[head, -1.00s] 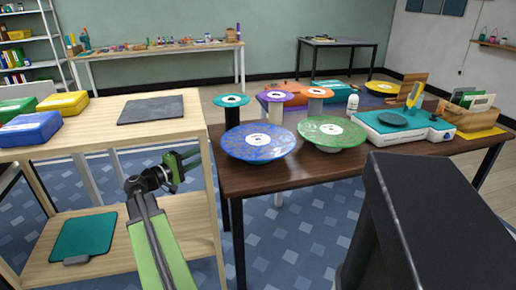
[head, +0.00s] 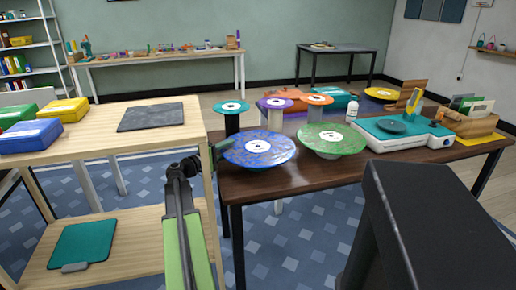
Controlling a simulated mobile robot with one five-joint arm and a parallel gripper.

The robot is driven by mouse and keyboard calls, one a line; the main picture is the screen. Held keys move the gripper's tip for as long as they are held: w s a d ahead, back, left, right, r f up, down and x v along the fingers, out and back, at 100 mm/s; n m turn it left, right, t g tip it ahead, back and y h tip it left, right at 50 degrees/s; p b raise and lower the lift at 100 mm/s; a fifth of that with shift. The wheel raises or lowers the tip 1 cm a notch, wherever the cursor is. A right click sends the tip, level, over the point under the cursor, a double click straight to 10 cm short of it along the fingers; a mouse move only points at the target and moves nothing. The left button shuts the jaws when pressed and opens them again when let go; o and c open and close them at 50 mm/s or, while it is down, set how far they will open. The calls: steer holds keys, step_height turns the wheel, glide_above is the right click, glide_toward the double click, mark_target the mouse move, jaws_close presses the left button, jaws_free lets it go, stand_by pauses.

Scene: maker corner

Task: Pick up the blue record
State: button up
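The blue record (head: 276,157), with a white centre label and pale speckles, lies flat on a stand near the left front edge of the dark wooden table (head: 290,185). My gripper (head: 222,147) is at the left rim of the blue record, about level with it. Its fingertips are small here and partly merge with the rim, so I cannot tell whether they touch it or whether they are open. My green arm reaches up from the bottom of the view.
A green record (head: 340,145) sits close to the right of the blue one. Smaller discs on stands, teal (head: 232,106), purple (head: 274,103) and orange (head: 318,99), stand behind. A white bottle (head: 352,108) and a turntable (head: 425,140) are further right. A light wooden table (head: 90,140) is left.

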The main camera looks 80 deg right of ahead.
steer(key=shift+x, duration=1.15)
jaws_close()
stand_by(0.5)
